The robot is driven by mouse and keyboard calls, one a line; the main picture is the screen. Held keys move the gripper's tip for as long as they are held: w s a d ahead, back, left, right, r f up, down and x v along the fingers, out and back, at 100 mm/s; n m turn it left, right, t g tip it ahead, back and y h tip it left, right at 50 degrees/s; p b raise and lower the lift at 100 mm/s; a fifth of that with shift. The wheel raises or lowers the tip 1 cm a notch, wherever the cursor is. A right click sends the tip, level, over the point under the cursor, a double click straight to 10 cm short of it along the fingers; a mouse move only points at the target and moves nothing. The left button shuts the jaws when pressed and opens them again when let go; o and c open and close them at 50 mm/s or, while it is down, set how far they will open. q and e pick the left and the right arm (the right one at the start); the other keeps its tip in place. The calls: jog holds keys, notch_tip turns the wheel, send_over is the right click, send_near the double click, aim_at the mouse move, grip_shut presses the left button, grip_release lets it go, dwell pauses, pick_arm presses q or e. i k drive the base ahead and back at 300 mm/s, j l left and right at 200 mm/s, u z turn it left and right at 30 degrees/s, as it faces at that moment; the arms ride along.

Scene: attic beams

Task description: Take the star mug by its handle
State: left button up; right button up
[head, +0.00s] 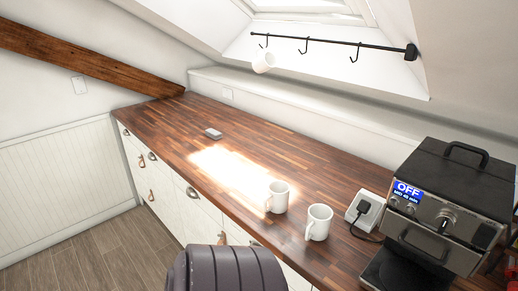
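Three white mugs are in the head view, and no star shows on any of them, so I cannot tell which is the star mug. One mug (278,197) stands upright on the wooden counter (285,152) at the edge of the sunlit patch, its handle towards the lower left. A second mug (320,221) stands upright to its right and nearer, handle also towards the lower left. A third mug (263,61) hangs tilted from a hook on the black rail (330,42). Neither of my grippers is in view.
A dark grill appliance (448,200) with an "OFF" display stands on the counter at right. A white socket box (366,208) with a black plug sits beside it. A small grey object (213,133) lies further back. A dark ribbed padded thing (226,269) is in the foreground.

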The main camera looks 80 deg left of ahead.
aim_at(277, 199)
jog(key=u, duration=0.45)
jog(key=i+j+u, duration=0.1)
jog(key=u, duration=0.8)
jog(key=i+u, duration=0.1)
jog(key=u, duration=0.3)
jog(key=i+u, duration=0.1)
jog(key=u, duration=0.35)
